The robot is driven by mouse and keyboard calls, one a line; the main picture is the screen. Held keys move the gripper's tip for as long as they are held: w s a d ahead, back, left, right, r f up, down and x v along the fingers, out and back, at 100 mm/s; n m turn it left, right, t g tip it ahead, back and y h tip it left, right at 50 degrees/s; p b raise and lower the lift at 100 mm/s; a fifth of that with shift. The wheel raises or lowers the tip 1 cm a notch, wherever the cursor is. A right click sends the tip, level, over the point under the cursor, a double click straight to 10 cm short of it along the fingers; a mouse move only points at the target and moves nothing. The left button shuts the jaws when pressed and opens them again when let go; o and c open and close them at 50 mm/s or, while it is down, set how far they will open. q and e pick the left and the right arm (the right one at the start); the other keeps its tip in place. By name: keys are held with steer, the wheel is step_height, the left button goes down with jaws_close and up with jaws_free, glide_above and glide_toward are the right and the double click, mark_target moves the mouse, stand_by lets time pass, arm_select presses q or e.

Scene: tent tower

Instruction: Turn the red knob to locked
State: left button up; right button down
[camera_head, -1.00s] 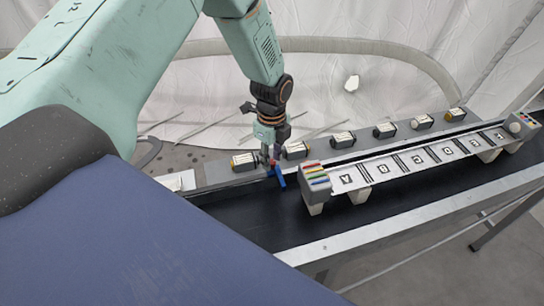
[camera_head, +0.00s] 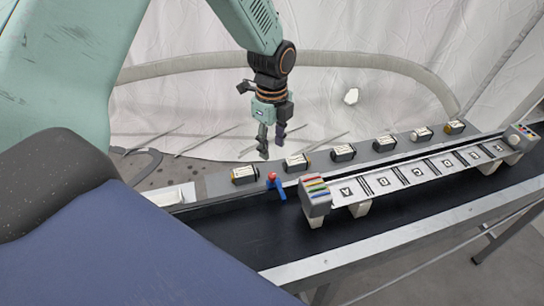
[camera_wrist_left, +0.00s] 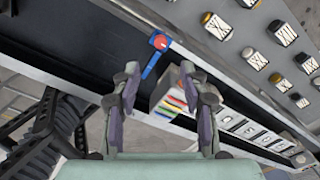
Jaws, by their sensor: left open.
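The red knob (camera_head: 272,176) sits at the near edge of the grey rail, with a blue lever (camera_head: 280,188) pointing toward the dark belt. In the left wrist view the red knob (camera_wrist_left: 160,42) is near the top middle, and its blue lever (camera_wrist_left: 151,65) points down and left. My left gripper (camera_head: 271,149) is open and empty above the rail, apart from the knob. In the wrist view its two fingers (camera_wrist_left: 158,72) stand apart on either side of the lever's lower end. No lock marking is readable. My right gripper is not in view.
A white label panel (camera_head: 418,174) on legs stands over the dark belt (camera_head: 240,232), its end block with coloured strips (camera_head: 315,195) close right of the knob. Several small labelled blocks (camera_head: 343,153) line the grey rail. White tent cloth hangs behind. The air above the rail is free.

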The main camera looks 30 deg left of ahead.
arm_select(q)
steer(key=shift+w+r, duration=0.1)
steer(key=shift+r, duration=0.9)
